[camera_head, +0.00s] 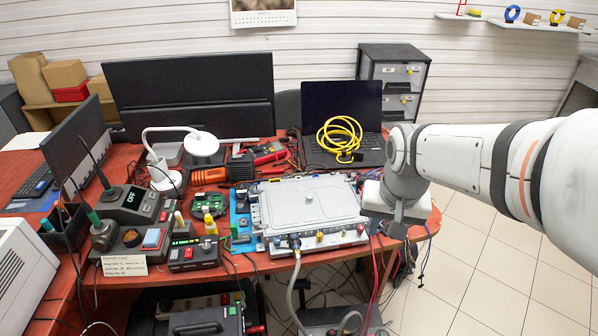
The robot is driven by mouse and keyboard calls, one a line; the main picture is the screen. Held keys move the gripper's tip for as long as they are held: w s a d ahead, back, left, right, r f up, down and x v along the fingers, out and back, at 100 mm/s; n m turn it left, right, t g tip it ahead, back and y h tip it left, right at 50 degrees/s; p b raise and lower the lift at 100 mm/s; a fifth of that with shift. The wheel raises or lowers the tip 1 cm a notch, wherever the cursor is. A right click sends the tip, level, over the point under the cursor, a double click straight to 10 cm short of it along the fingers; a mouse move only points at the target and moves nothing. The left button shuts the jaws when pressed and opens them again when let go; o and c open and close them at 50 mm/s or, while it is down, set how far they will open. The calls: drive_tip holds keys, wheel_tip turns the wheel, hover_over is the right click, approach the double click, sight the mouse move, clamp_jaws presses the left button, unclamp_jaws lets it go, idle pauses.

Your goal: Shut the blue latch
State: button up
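A grey, flat battery-like unit (308,203) lies on the red-brown table, with connectors along its front edge. A small blue part (277,242) shows at the left of that front edge. It may be the blue latch, but it is too small to tell whether it is open or shut. A grey hose (291,285) hangs down from a dark connector (295,243) just right of it. My gripper (397,227) is at the unit's right end, well to the right of the blue part. Its fingers are too small and hidden to read.
A control box (130,205) and a small red-buttoned box (194,253) stand left of the unit. A laptop (343,107) bearing a coiled yellow cable (340,137) stands behind it. Red and black cables hang at the front edge. The floor (470,260) at right is clear.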

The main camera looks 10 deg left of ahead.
drive_tip(key=w+a+f, duration=0.2)
drive_tip(key=w+a, duration=0.4)
drive_tip(key=m+g+p, duration=0.2)
approach(276, 241)
drive_tip(key=shift+s+f, duration=0.1)
drive_tip(key=shift+f, duration=0.1)
drive_tip(key=shift+a+f, duration=0.15)
drive_tip(key=shift+f, duration=0.6)
wheel_tip(276, 241, down, 7)
drive_tip(key=shift+r+p, duration=0.15)
drive_tip(key=shift+p, duration=0.2)
drive_tip(key=shift+c, duration=0.5)
clamp_jaws()
